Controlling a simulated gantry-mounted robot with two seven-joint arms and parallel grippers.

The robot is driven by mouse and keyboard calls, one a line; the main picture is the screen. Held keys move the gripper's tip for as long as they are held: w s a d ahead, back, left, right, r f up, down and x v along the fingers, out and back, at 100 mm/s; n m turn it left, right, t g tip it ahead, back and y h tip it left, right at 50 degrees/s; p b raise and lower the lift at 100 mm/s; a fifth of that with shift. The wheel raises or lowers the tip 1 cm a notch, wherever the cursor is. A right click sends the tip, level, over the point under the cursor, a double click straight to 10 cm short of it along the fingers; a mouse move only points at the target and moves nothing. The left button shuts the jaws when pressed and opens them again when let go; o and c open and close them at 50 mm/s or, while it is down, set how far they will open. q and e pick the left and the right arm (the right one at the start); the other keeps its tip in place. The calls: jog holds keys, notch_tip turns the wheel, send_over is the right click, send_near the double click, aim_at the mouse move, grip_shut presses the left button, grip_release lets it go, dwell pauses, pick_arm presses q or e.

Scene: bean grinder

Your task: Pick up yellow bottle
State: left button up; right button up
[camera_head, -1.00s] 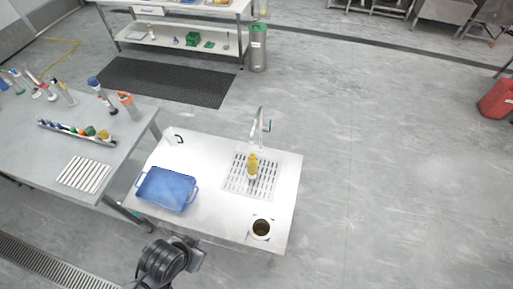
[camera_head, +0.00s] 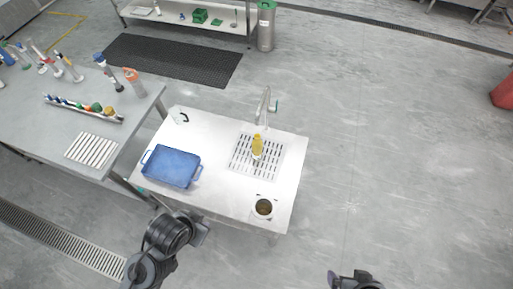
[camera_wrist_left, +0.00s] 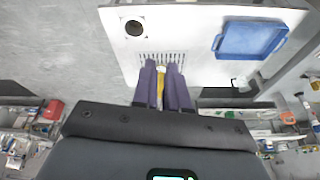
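The yellow bottle (camera_head: 257,146) stands upright on the slotted drain grate (camera_head: 244,168) of the white table, just in front of the faucet. My left gripper (camera_head: 203,232) is near the table's front edge, well short of the bottle. In the left wrist view, its two purple fingers (camera_wrist_left: 161,66) are apart, with the yellow bottle (camera_wrist_left: 160,88) partly visible in the gap beyond them. They hold nothing.
A blue tray (camera_head: 171,167) sits on the table's left side. A round container with dark contents (camera_head: 263,207) is at the front right. The faucet (camera_head: 265,104) rises behind the grate. A grey table (camera_head: 50,150) with tubes and tools stands at the left.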

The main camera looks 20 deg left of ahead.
pick_arm(q)
jog(key=o, duration=1.4)
